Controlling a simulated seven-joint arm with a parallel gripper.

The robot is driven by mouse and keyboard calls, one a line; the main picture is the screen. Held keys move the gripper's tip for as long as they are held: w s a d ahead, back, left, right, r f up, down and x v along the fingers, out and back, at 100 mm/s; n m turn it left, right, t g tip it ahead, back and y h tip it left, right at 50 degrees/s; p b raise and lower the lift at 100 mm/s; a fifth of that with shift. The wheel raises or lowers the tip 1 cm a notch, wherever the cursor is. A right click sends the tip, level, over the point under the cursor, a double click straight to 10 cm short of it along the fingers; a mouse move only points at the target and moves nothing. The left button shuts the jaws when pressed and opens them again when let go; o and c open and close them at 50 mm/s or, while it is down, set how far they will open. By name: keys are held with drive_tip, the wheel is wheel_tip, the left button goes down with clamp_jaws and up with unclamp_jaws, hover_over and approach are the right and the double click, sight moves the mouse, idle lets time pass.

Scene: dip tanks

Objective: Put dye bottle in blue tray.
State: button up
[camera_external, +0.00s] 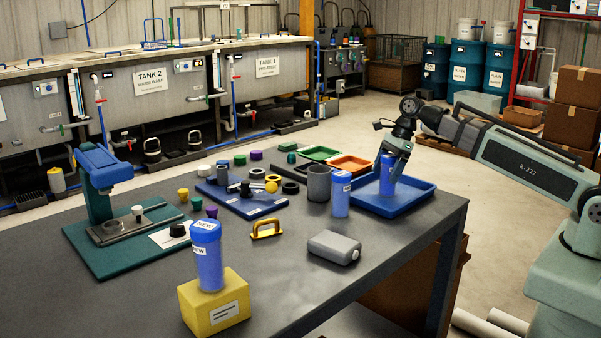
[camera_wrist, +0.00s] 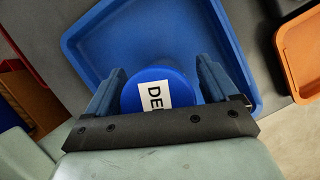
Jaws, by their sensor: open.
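A blue bottle (camera_external: 388,180) stands upright in the blue tray (camera_external: 425,197), its base appearing to rest on the tray floor. My gripper (camera_external: 393,160) is over it from above, open, with a finger on either side of its lid. In the wrist view, the round blue lid (camera_wrist: 160,82) sits between the fingers of my gripper (camera_wrist: 163,80); its white label begins "DE", the rest hidden. The tray (camera_wrist: 165,22) surrounds it there. I cannot tell whether this is the dye bottle. A similar blue bottle (camera_external: 341,197) stands left of the tray, and another marked NEW (camera_external: 208,262) is on a yellow block.
The yellow block (camera_external: 215,307) is at the table front. Green (camera_external: 319,153) and orange (camera_external: 350,163) trays lie behind. The table's front right is clear.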

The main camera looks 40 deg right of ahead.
drive_tip(key=v, duration=1.2)
